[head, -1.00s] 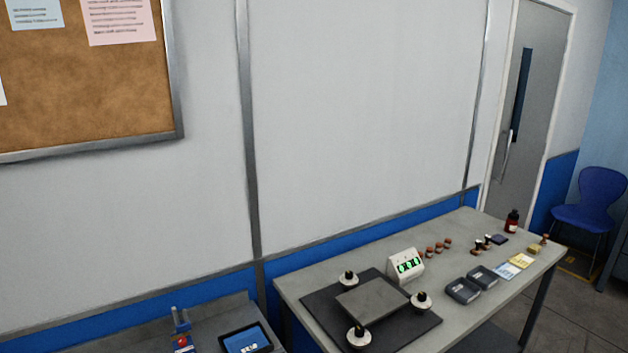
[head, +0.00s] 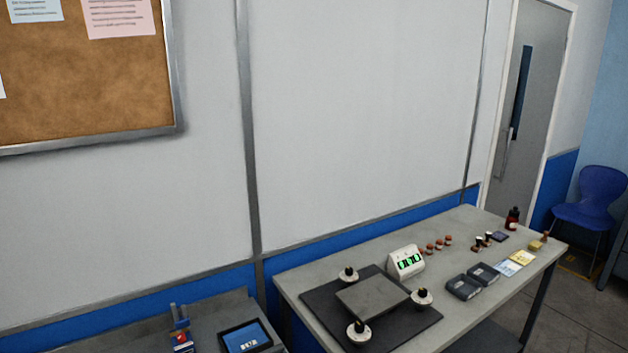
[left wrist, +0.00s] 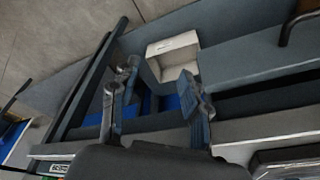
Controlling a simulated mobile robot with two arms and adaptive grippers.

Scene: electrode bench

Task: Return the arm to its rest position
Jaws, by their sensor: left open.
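My left gripper (left wrist: 160,80) shows in the left wrist view. Its two dark fingers stand apart with nothing held between them. An open white box (left wrist: 174,45) lies beyond the fingertips, apart from them as far as I can tell. My left arm and gripper do not clearly show in the head view. My right gripper is in neither view.
In the head view the grey bench (head: 300,279) carries a black mat (head: 408,329) with a grey plate (head: 372,296), round white-based items, a green display (head: 406,262) and two dark boxes. A tablet (head: 246,338) lies on a lower surface at the left.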

